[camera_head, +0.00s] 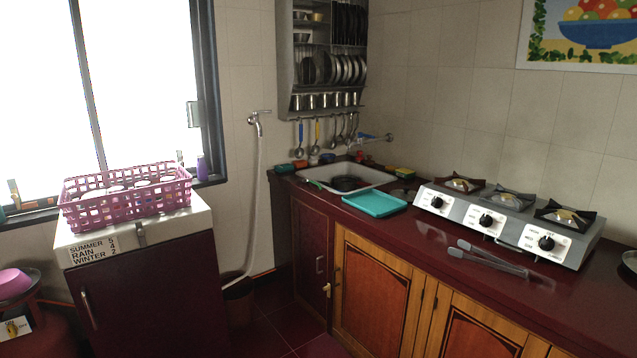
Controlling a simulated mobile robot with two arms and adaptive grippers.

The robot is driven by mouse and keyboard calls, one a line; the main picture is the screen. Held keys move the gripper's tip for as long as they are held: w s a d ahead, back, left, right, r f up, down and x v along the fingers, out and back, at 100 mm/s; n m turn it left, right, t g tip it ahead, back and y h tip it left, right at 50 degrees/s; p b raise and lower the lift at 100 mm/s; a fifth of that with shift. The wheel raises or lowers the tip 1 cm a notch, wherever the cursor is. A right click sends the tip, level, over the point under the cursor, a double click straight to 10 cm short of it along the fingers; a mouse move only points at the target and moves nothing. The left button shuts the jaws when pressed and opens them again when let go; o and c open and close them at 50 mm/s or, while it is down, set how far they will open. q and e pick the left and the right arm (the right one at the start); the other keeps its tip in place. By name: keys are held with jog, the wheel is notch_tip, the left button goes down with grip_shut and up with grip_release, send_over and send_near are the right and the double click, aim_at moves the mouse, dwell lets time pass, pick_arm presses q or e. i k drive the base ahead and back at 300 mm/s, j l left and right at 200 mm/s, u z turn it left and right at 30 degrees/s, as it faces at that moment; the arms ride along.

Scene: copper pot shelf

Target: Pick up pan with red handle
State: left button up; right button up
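I cannot make out a pan with a red handle in this view. A dark round pan or bowl (346,183) sits in the white sink (378,176), and no red handle on it can be told. Part of a dark round vessel (630,260) shows at the right edge on the counter, cut off by the frame. Neither of my grippers is in view.
The dark red counter (440,222) holds a three-burner stove (505,218), metal tongs (490,260) and a teal tray (374,203). A dish rack (330,60) hangs above the sink. A pink basket (125,196) stands on a fridge (150,290). Floor is free between.

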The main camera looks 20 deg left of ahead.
aim_at(353, 185)
jog(key=i+j+u, duration=0.1)
jog(key=i+j, duration=0.2)
jog(key=i, duration=0.15)
jog(key=i+j, duration=0.25)
jog(key=i, duration=0.15)
jog(key=i+j+u, duration=0.15)
jog(key=i, duration=0.3)
jog(key=i+j+u, duration=0.1)
jog(key=i+j, duration=0.2)
jog(key=i, duration=0.15)
jog(key=i+j+u, duration=0.1)
jog(key=i, duration=0.35)
jog(key=j, duration=0.1)
